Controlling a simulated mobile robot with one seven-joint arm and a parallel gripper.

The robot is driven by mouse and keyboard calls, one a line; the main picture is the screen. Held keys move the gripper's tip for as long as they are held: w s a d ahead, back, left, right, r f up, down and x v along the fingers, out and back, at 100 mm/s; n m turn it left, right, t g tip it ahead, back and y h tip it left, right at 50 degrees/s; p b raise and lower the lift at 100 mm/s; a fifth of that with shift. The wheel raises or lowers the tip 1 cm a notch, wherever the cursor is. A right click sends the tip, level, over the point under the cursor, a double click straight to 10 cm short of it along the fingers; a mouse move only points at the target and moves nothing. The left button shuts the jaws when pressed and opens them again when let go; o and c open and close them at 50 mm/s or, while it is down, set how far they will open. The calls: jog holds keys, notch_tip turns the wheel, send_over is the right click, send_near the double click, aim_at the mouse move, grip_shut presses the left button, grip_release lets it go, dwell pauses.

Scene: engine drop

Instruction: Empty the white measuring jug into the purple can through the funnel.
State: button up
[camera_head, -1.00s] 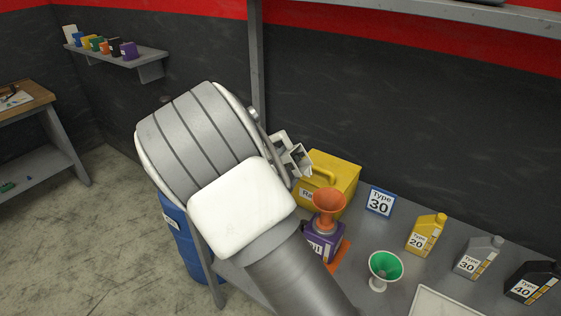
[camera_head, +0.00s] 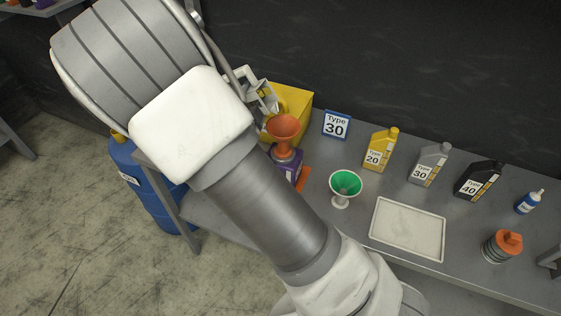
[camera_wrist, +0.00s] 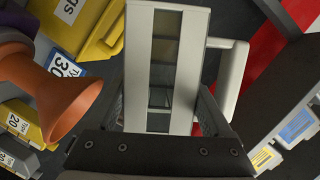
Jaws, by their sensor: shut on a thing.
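The purple can (camera_head: 289,165) stands on the grey bench with the orange funnel (camera_head: 284,127) upright in its top. In the wrist view the orange funnel (camera_wrist: 62,110) is at the left, close beside the jug. My gripper (camera_wrist: 160,112) is shut on the white measuring jug (camera_wrist: 187,50), which has dark window strips and a handle at the right. In the head view my gripper (camera_head: 264,98) is just up and left of the funnel, apart from it. My arm hides most of the jug there, so I cannot tell its exact tilt or its contents.
A yellow rag box (camera_head: 297,100) stands behind the funnel. A blue barrel (camera_head: 150,190) stands on the floor at the left.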

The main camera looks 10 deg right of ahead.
jog(key=shift+s+d, duration=0.1)
jog(key=shift+d, duration=0.05)
jog(key=shift+s+d+f+b, duration=0.15)
jog(key=shift+s+d+b, duration=0.2)
jog(key=shift+b, duration=0.25)
jog(key=shift+s+d+r+m+t+b, duration=0.15)
jog(key=shift+r+m+b, duration=0.35)
jog(key=shift+b, duration=1.15)
jog(key=shift+d+r+m+t+b, duration=0.2)
jog(key=shift+m+b, duration=0.5)
jog(key=shift+b, duration=0.95)
dwell(4.0)
